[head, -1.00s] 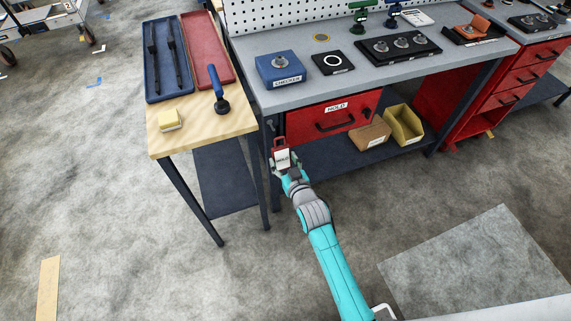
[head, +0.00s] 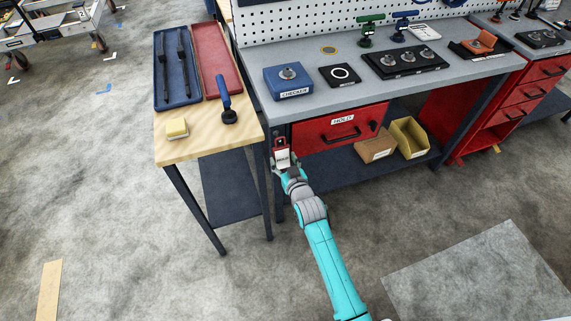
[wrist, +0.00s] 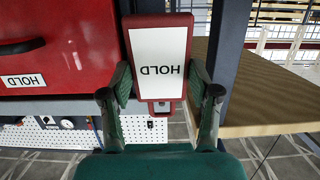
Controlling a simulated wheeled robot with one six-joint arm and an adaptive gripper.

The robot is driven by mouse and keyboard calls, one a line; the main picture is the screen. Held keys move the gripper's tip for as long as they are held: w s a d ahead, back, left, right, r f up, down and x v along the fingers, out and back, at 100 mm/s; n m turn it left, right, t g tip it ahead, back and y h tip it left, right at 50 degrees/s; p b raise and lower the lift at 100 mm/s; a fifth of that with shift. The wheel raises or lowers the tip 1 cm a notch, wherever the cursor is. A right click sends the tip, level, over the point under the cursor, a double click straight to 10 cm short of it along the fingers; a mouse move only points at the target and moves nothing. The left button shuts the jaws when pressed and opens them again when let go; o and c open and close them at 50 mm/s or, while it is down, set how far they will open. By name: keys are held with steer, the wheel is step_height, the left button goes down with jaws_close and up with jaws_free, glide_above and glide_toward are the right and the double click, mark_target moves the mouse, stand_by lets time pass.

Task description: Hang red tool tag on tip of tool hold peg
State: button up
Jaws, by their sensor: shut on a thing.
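My gripper (wrist: 160,90) is shut on the red tool tag (wrist: 139,21), with one finger on each side of it. The tag has a white face marked HOLD, upside down in the wrist view, and a small opening in its red end at the bottom of that picture. In the head view the red tag (head: 281,142) is in front of the bench's left leg, just left of the red drawer (head: 310,141) labelled HOLD. I cannot make out the peg clearly; the tag and gripper cover that area. Contact between tag and peg cannot be told.
A wooden side table (head: 205,146) stands close on the left, holding trays, a blue-handled tool (head: 225,95) and a yellow block (head: 177,127). Bins (head: 409,138) sit on the lower shelf. Floor in front is clear.

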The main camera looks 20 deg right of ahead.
steer(key=shift+w+f, duration=0.1)
steer(key=shift+w, duration=0.6)
steer(key=shift+w+f, duration=0.4)
steer(key=shift+w, duration=0.15)
steer(key=o, duration=1.2)
steer(key=v, duration=1.2)
